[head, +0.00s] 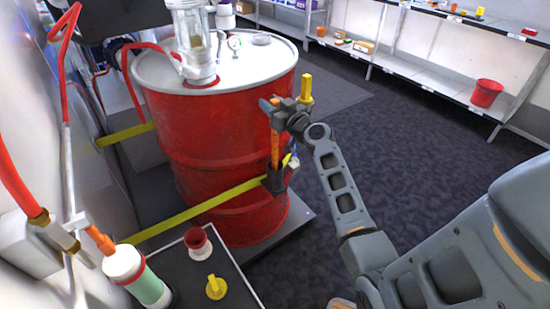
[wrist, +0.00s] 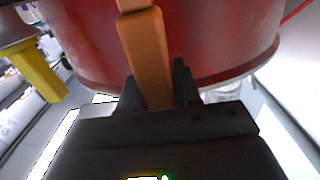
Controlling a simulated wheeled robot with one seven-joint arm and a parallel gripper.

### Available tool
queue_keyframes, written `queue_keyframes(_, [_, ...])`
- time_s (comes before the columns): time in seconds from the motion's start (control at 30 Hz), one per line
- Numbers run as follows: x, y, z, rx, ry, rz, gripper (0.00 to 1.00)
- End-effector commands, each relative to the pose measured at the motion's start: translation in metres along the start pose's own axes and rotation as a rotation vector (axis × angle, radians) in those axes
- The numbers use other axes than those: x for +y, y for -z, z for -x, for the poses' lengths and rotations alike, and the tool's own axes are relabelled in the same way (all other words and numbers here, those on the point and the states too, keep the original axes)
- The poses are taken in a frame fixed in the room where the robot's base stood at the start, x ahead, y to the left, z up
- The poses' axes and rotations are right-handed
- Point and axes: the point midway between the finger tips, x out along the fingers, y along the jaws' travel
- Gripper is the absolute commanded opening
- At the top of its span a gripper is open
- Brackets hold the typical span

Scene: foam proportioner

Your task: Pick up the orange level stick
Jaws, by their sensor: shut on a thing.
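The orange level stick (head: 275,148) hangs upright beside the right side of the red drum (head: 215,150). My gripper (head: 271,106) is at its upper part, shut on it. The stick's lower end meets a dark holder (head: 274,182) on the yellow strap; I cannot tell whether it is still inside. In the wrist view the orange stick (wrist: 147,55) runs between the two dark fingers (wrist: 156,88), with the red drum wall (wrist: 215,35) close behind.
A yellow handle-like piece (head: 306,88) stands just right of my gripper. The yellow strap (head: 200,205) crosses the drum. A clear cylinder (head: 195,45) and a gauge (head: 234,43) are on its lid. A small tray table (head: 240,283) stands in front. Carpet to the right is clear.

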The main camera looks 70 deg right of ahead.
Motion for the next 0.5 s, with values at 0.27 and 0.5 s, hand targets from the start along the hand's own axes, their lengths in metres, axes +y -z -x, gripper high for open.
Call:
queue_keyframes(0.27, [0.0, 0.0, 0.0001, 0.0, 0.0, 0.0, 0.0])
queue_keyframes(0.5, [0.0, 0.0006, 0.0, 0.001, 0.0, 0.0, 0.0])
